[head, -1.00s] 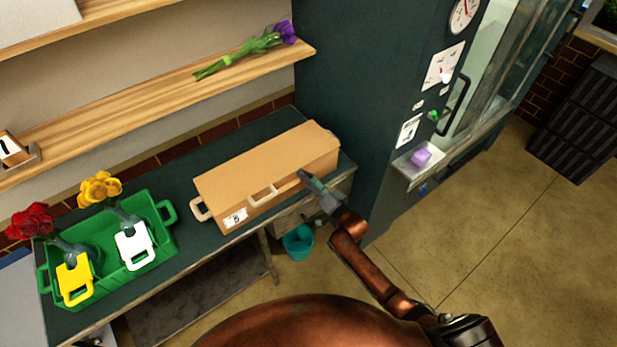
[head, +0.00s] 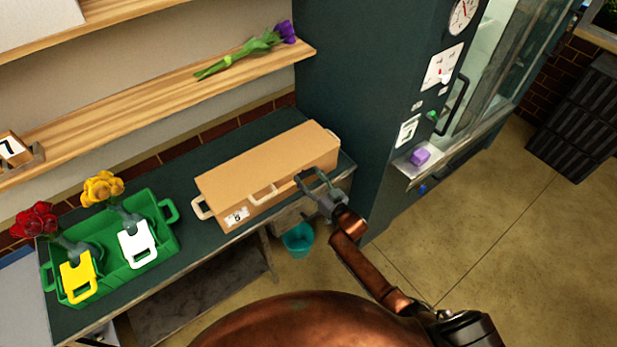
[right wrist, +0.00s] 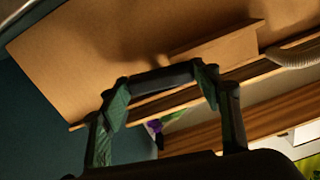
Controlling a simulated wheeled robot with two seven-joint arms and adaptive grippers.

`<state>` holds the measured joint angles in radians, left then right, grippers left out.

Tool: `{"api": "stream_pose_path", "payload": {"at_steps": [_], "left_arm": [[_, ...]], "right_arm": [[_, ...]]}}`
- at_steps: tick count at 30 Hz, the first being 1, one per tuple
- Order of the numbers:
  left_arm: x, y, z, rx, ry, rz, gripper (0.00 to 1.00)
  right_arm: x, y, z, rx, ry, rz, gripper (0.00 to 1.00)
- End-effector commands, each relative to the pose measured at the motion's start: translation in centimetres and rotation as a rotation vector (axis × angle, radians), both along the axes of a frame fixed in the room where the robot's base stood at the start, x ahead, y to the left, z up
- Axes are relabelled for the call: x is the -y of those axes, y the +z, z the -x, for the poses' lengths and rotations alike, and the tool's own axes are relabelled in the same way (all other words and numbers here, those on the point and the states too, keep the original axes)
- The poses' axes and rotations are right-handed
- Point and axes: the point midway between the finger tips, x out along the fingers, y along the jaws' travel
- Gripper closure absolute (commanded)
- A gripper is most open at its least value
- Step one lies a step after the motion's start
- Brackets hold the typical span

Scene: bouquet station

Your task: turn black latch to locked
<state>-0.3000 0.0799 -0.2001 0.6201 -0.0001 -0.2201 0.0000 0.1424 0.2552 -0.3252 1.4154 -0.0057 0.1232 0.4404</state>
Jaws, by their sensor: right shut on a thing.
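A long tan box (head: 262,165) with pale handles lies closed on the dark green bench. My right gripper (head: 313,177) is at the front right of the box. In the right wrist view a black bar, which I take for the black latch (right wrist: 158,78), spans between my right fingertips, in front of the tan box. My right gripper is shut on this bar, a finger at each end. The latch cannot be made out in the head view, and I cannot tell its locked mark. My left gripper is not in view.
A green crate (head: 167,250) with red and yellow flowers and tags stands left on the bench (head: 190,172). A teal bucket (head: 298,240) is below the bench. A tall dark cabinet (head: 350,75) rises right of the box. Purple flowers (head: 287,33) lie on the shelf above.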

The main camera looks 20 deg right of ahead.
Motion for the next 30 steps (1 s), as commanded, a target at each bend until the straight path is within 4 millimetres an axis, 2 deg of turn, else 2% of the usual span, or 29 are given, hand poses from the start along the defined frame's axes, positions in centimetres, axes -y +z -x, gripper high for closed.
{"api": "stream_pose_path", "payload": {"at_steps": [18, 19, 26, 30], "left_arm": [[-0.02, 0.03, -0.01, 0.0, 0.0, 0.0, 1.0], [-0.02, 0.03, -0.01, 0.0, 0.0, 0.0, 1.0], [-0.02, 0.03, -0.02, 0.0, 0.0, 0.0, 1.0], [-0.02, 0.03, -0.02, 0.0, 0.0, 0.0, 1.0]], "right_arm": [[0.05, -0.07, 0.02, 0.013, -0.001, 0.039, 0.67], [0.05, -0.07, 0.02, 0.013, -0.001, 0.039, 0.41], [0.02, -0.04, 0.01, 0.013, -0.001, 0.039, 0.25], [0.01, -0.02, 0.01, 0.014, 0.0, 0.039, 0.25]]}}
